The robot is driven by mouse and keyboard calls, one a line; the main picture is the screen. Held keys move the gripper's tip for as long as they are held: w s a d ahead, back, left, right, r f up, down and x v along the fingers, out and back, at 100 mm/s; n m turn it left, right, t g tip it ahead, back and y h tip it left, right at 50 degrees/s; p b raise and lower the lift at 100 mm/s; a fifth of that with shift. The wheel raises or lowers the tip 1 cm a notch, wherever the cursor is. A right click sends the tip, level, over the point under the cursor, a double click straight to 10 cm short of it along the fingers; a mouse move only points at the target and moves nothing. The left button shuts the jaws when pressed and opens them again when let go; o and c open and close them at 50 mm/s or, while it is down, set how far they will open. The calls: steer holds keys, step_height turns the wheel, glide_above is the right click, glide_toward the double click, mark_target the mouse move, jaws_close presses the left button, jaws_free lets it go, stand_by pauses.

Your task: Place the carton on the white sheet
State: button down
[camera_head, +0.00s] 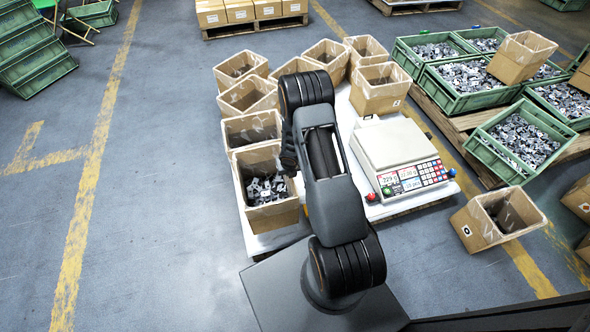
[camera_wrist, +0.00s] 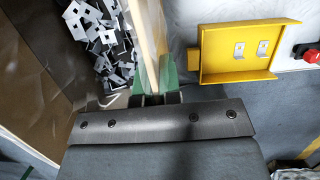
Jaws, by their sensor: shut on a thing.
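An open brown carton (camera_head: 272,217) with grey stamped metal parts inside stands upright at the front left of the white sheet (camera_head: 262,243). I cannot tell whether its base touches the sheet. My gripper (camera_head: 289,158) is at the carton's upper edge, largely hidden behind my arm. In the wrist view, my gripper (camera_wrist: 155,87) is shut on the carton's wall (camera_wrist: 148,32), with the metal parts (camera_wrist: 100,35) to the left of that wall.
Several open cartons (camera_head: 243,97) stand close behind the held one. A scale (camera_head: 398,150) stands right of my arm. A yellow tray (camera_wrist: 245,72) with two metal pieces lies right of the carton wall. Green crates (camera_head: 470,85) fill a pallet at right.

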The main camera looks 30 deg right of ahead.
steer(key=b+x, duration=0.2)
steer(key=x, duration=0.1)
steer(key=b+x, duration=0.1)
steer(key=shift+w+a+f, duration=0.15)
steer(key=shift+a+f, duration=0.05)
steer(key=shift+a, duration=0.2)
stand_by(0.4)
steer(key=c, duration=1.7)
jaws_free()
steer(key=shift+f, duration=0.2)
steer(key=shift+c, duration=0.2)
steer(key=o, duration=0.4)
steer(key=shift+o, duration=0.2)
steer(key=shift+r, duration=0.1)
